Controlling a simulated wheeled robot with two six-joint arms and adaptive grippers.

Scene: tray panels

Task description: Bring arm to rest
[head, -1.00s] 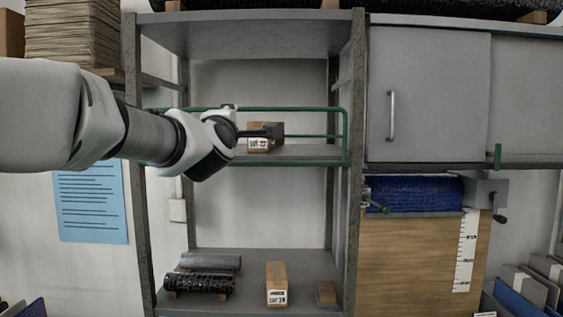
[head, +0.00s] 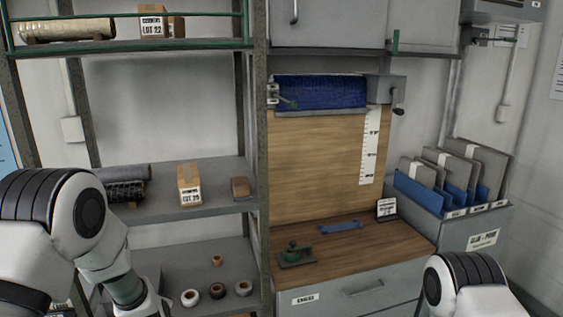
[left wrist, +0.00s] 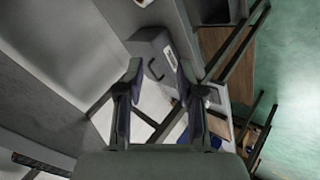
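My left arm comes in at the lower left of the head view, folded downward; its gripper is out of that view. In the left wrist view my left gripper (left wrist: 159,105) shows two fingers spread apart with nothing between them. Behind them are a grey case (left wrist: 153,55) and the green floor (left wrist: 290,75). A white part of my right arm shows at the lower right of the head view; its gripper is not seen.
A grey shelf rack (head: 225,180) stands at the left, with a LOT 22 box (head: 153,27) on its upper shelf and another box (head: 190,186) lower down. A wooden bench (head: 365,245) stands in the middle. A folder bin (head: 475,235) is at the right.

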